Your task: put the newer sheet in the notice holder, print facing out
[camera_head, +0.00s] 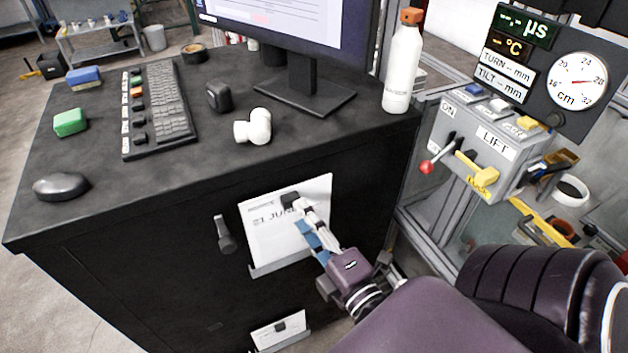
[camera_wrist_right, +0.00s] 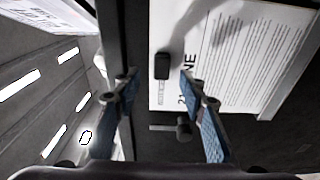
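A white sheet (camera_head: 262,232) with dark print lies against the front of the black cabinet, print facing out. A black clip-like block (camera_head: 290,198) lies over the sheet. My right gripper (camera_wrist_right: 159,74) is open, its blue-padded fingers apart and close to the sheet, with the black block (camera_wrist_right: 162,65) showing between them. My left gripper is out of view.
A second, smaller pale sheet (camera_head: 278,334) sits lower on the cabinet front. A dark handle (camera_head: 224,235) sticks out left of the holder. The cabinet top (camera_head: 200,165) carries a keyboard, mouse, monitor and bottle (camera_head: 402,68). A lever box (camera_head: 480,145) stands at right.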

